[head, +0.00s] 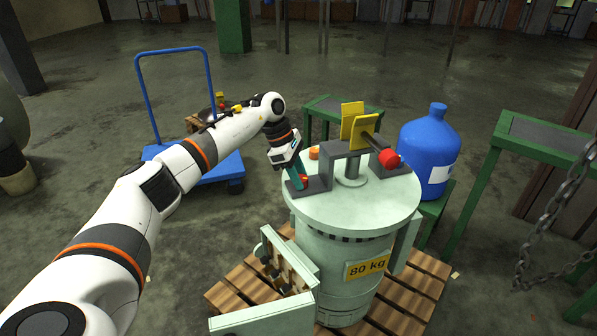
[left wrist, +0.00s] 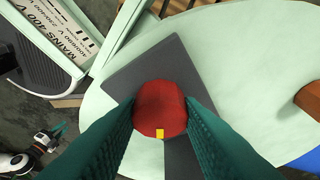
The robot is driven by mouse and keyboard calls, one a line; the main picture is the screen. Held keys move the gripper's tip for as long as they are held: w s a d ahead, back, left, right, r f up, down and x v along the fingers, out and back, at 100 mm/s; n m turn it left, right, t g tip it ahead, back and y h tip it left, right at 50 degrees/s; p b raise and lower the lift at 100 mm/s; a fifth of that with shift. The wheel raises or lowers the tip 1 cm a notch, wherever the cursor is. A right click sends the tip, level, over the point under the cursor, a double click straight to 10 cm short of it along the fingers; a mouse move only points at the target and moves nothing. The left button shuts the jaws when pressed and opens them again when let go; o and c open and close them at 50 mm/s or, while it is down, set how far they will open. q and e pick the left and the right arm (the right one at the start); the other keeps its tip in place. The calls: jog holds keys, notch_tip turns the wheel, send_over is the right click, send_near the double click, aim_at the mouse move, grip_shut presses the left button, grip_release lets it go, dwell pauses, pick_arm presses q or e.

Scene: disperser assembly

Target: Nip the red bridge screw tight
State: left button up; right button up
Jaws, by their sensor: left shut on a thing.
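The red bridge screw (head: 303,179) sits on the left foot of the grey bridge (head: 343,158), on top of the pale green disperser (head: 345,205). In the left wrist view the red screw head (left wrist: 160,109) is round, with a small yellow mark at its lower edge. My left gripper (head: 297,177) points down at it from the left, its teal fingers shut on either side of the screw head. The fingers also show in the left wrist view (left wrist: 160,117). The grey foot (left wrist: 165,70) lies under the screw. My right gripper is not in view.
An orange cap (head: 314,152) is close behind my left gripper. A blue drum (head: 428,152) stands at the right. An open panel (head: 288,262) hangs at the disperser's front left, above the wooden pallet (head: 240,290).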

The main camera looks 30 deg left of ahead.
pick_arm(q)
jog(key=shift+w+r+m+g, duration=0.15)
jog(key=shift+m+g, duration=0.15)
jog(key=shift+m, duration=0.7)
jog(key=shift+m+g, duration=0.4)
jog(key=shift+m, duration=0.5)
jog(key=m+g+b, duration=0.1)
jog(key=m, duration=0.1)
jog(key=m+b, duration=0.1)
jog(key=m, duration=0.1)
jog(key=shift+w+m+g, duration=0.15)
jog(key=shift+m+g, duration=0.25)
jog(key=shift+m+g+y+b, duration=0.3)
jog(key=shift+m+g+y, duration=0.1)
jog(key=shift+m, duration=0.7)
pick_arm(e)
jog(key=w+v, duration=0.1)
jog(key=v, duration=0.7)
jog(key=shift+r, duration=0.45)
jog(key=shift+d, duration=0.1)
pick_arm(q)
jog(key=o, duration=1)
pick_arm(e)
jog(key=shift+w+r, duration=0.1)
